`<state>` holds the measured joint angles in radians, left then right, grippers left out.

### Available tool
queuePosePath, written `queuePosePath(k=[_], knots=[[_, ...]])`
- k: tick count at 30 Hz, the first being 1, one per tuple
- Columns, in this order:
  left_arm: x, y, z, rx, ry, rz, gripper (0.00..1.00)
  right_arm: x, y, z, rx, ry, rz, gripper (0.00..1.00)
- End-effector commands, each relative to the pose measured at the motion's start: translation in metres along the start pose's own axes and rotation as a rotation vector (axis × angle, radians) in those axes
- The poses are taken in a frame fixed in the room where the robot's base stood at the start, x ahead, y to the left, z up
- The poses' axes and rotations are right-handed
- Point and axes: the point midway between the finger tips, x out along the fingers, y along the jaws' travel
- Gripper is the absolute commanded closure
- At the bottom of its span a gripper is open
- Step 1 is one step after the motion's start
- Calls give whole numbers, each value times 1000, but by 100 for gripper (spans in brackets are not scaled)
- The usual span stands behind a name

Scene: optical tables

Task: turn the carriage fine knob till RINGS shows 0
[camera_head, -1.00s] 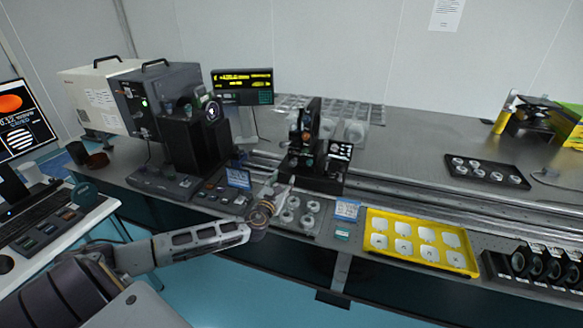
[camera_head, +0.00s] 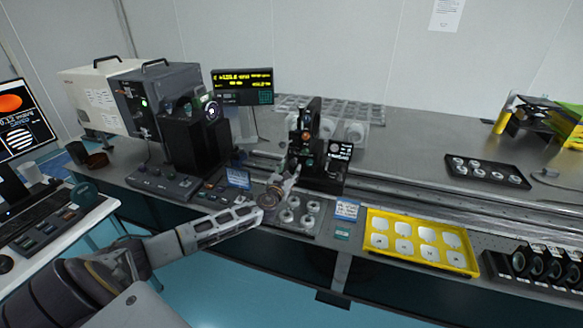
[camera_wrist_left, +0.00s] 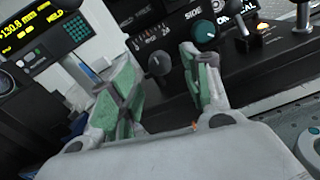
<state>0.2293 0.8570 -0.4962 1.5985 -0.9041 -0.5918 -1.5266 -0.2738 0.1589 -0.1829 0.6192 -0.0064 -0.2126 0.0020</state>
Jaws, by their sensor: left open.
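The dark carriage (camera_head: 322,172) stands on the rail, with an upright optic mount on it. In the left wrist view a grey-black knob (camera_wrist_left: 158,65) and a green knob (camera_wrist_left: 205,33) sit on its dark front panel; I cannot read which is the fine knob. My left gripper (camera_head: 294,172) is at the carriage's lower left front. In the wrist view its green-padded fingers (camera_wrist_left: 162,88) are open, with the grey-black knob showing between them, apart from both pads. The readout display (camera_head: 242,86) has yellow text; its RINGS value is not legible. My right gripper is out of view.
The interferometer box (camera_head: 150,100) stands left of the carriage. A monitor (camera_head: 22,120) shows an orange disc and stripes. A tray of round parts (camera_head: 296,216) lies below my gripper, and a yellow tray (camera_head: 420,243) to its right. The rail right of the carriage is clear.

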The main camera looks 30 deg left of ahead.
Motion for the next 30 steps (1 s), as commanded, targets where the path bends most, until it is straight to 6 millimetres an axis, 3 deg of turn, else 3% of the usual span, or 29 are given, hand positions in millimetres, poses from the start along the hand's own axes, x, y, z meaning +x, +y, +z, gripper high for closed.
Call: queuePosePath(k=[10, 25, 30], knots=[[25, 0, 0, 0, -1, 0, 52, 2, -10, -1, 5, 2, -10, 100], [30, 0, 0, 0, 0, -1, 52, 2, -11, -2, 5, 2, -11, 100], [30, 0, 0, 0, 0, 0, 74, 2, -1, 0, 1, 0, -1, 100]])
